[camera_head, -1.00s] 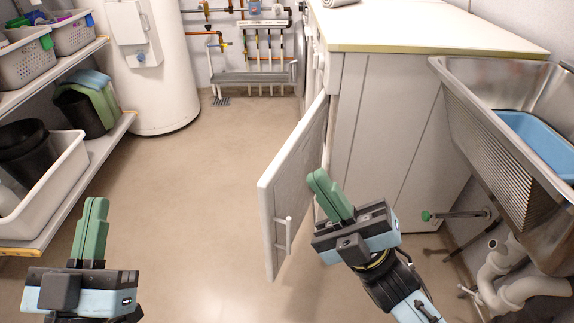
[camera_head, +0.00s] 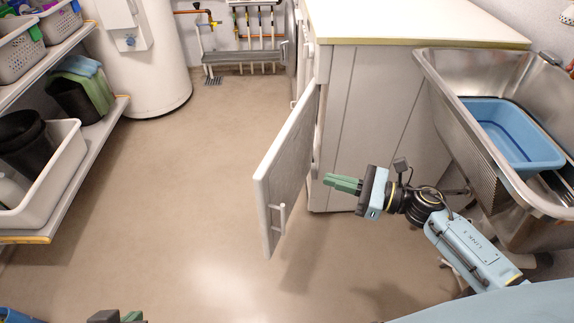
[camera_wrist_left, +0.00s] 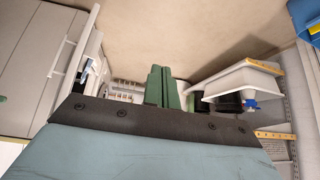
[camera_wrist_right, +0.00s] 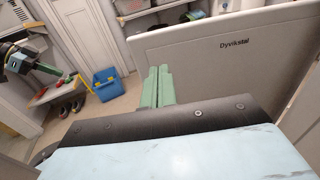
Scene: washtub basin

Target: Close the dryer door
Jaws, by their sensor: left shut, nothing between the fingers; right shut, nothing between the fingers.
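The pale door (camera_head: 288,170) stands open, swung out from the front of the white-topped cabinet. A bar handle (camera_head: 281,218) is near its free edge. My right gripper (camera_head: 328,181) is shut and empty, right of the door on the cabinet side, fingers pointing left at it. A small gap seems to remain; contact cannot be told. In the right wrist view, the shut fingers (camera_wrist_right: 157,88) are before a pale panel (camera_wrist_right: 240,60) lettered "Dyvikstal", apparently this door. My left gripper (camera_head: 130,317) is mostly cut off at the bottom left; its shut, empty fingers (camera_wrist_left: 162,86) show in the left wrist view.
The white-topped cabinet (camera_head: 365,120) and a metal sink (camera_head: 450,100) with a blue basin (camera_head: 515,133) are on the right. A shelf (camera_head: 100,135) with bins is on the left. A white tank (camera_head: 150,60) stands behind. The floor left of the door is clear.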

